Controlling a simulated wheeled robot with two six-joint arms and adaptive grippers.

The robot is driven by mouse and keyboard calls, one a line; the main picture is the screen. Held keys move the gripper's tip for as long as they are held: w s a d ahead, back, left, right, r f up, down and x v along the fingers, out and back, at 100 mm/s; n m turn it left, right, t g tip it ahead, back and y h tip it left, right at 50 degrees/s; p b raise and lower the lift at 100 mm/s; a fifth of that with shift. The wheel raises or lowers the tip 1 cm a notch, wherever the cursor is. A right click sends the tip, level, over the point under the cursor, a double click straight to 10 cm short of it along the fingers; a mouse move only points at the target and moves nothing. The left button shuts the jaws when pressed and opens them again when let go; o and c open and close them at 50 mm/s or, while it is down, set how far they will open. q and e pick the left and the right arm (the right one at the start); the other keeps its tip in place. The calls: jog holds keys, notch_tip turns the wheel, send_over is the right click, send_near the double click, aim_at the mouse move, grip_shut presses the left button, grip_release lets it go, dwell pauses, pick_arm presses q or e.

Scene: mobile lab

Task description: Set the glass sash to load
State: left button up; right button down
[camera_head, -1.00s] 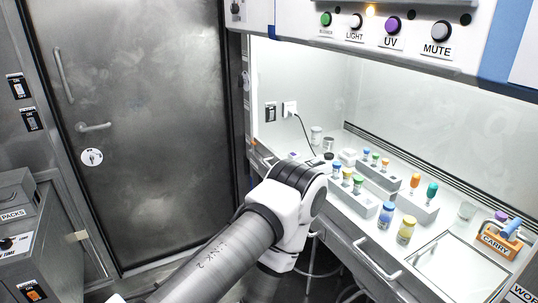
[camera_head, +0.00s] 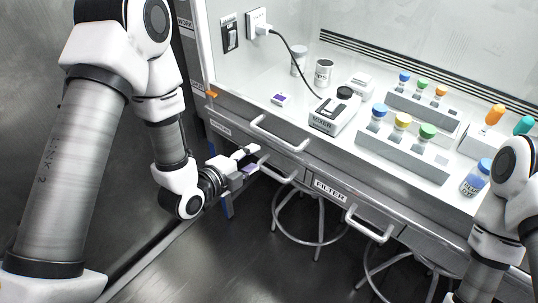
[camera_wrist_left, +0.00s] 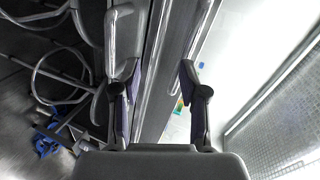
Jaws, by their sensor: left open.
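The glass sash's clear pane is hard to make out in front of the bright cabinet interior. A grey front rail with a bar handle (camera_head: 272,134) runs along the cabinet's lower front. An orange pointer (camera_head: 211,94) sits at the rail's left end, beside a small label too small to read; a WORK label (camera_head: 184,22) is higher on the left post. My left gripper (camera_head: 248,160) is open and empty, just left of and below that handle, near a drawer handle (camera_head: 278,169). In the left wrist view its fingers (camera_wrist_left: 159,88) stand apart. My right gripper is out of view.
Inside the cabinet are a mixer (camera_head: 333,112), a grey vial rack (camera_head: 400,155) and several capped bottles. A FILTER drawer handle (camera_head: 370,224) juts out at lower right. Stools (camera_head: 305,240) stand beneath the bench. The floor at lower left is clear.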

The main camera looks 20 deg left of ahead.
aim_at(270, 139)
pick_arm(q)
jog(key=w+d, duration=0.1)
jog(key=w, duration=0.1)
jog(key=w+d+m, duration=0.1)
jog(key=w, duration=0.2)
jog(key=w+d+r+m+t+p, duration=0.1)
jog(key=w, duration=0.2)
jog(key=shift+d+h, duration=0.2)
jog(key=shift+h, duration=0.2)
grip_shut()
